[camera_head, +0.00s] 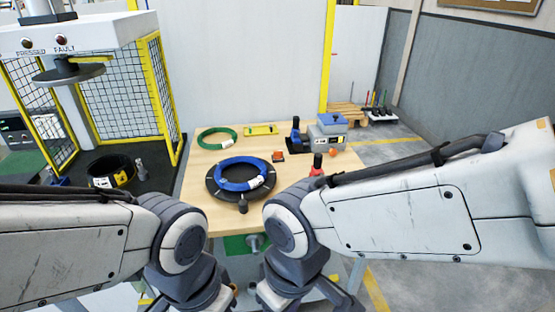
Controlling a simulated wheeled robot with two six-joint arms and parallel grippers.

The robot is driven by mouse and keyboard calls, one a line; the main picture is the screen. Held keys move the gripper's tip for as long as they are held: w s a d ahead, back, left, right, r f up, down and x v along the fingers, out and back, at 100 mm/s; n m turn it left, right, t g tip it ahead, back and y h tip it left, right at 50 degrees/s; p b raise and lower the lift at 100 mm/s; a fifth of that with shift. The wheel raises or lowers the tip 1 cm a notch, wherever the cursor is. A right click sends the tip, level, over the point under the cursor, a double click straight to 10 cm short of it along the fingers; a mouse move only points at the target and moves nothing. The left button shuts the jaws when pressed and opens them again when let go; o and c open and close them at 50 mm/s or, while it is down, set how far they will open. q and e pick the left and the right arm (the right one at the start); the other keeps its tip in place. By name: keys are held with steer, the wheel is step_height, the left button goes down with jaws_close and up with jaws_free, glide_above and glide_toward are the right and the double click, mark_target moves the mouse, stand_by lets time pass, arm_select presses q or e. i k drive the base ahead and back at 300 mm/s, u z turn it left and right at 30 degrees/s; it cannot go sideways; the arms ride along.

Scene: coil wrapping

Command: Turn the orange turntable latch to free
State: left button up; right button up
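The black round turntable (213,192) lies on the wooden table, with a blue coil (240,173) bearing a white label on it. A small dark knob (243,205) stands at its front edge. A small orange block (278,156) with a dark part sits just behind and right of the turntable; I cannot tell whether it is the latch or how it is turned. My two arms come in from the left and right and bend down at the bottom middle. Neither gripper's fingers can be made out, and both arms are apart from the turntable.
A press with a yellow mesh guard (157,85) stands left.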

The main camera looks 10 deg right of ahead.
mark_target(278, 154)
steer(key=i, duration=1.2)
